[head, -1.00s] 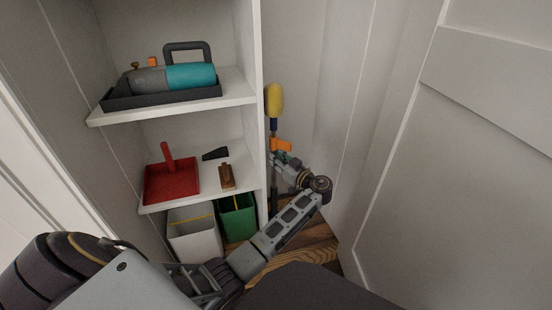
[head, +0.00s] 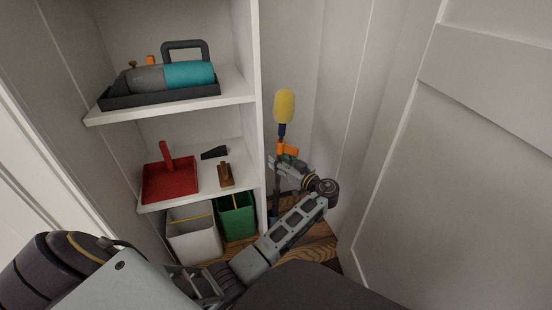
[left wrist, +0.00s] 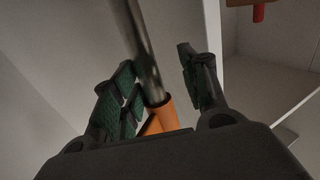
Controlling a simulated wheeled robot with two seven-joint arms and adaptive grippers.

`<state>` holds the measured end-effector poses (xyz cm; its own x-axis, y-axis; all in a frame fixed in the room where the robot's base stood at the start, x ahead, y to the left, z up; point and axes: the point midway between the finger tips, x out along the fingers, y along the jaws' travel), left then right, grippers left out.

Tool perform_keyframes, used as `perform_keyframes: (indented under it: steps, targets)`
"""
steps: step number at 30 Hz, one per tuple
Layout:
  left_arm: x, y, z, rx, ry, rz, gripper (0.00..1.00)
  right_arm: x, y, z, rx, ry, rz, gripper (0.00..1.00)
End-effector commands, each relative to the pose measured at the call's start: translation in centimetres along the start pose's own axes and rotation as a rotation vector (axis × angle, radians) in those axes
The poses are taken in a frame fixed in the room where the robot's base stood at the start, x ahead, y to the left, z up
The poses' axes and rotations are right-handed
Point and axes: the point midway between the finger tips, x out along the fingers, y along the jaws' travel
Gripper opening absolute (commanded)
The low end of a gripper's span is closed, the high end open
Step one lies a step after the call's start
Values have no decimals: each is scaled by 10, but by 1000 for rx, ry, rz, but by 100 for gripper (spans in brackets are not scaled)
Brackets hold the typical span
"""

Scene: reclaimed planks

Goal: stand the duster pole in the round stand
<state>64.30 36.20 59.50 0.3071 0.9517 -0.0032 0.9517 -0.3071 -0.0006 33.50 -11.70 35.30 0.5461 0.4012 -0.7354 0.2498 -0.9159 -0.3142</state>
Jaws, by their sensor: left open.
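The duster pole has a yellow head (head: 284,106), a dark shaft (head: 276,195) and an orange part (head: 288,149) below the head. It stands nearly upright beside the shelf unit. My left gripper (head: 286,163) is at the pole, just below the orange part. In the left wrist view, the grey shaft (left wrist: 141,45) and an orange piece (left wrist: 168,116) lie between the open green-padded fingers (left wrist: 160,88), nearer the left-hand finger. The pole's foot is largely hidden by the shelf edge and my arm. I cannot make out the round stand. My right gripper is not in view.
A white shelf unit (head: 255,125) stands close left of the pole. It holds a grey and teal canister (head: 188,75) in a dark tray and a red dustpan (head: 170,182). White (head: 193,235) and green (head: 236,215) bins are below. A white panelled door (head: 460,180) is at right.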

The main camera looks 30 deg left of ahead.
Motion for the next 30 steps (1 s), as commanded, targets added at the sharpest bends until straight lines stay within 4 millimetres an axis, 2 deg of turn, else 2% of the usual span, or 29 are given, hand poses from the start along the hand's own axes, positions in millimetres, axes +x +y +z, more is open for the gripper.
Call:
perform_keyframes:
  steps: [6, 12, 30]
  targets:
    - [-28, 1, -1, -2, 1, 3, 44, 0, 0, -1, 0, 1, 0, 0]
    - [-43, 1, -1, -1, 1, 3, 44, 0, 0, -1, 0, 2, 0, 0]
    - [-45, 0, 0, 1, 1, 1, 44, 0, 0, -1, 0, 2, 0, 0]
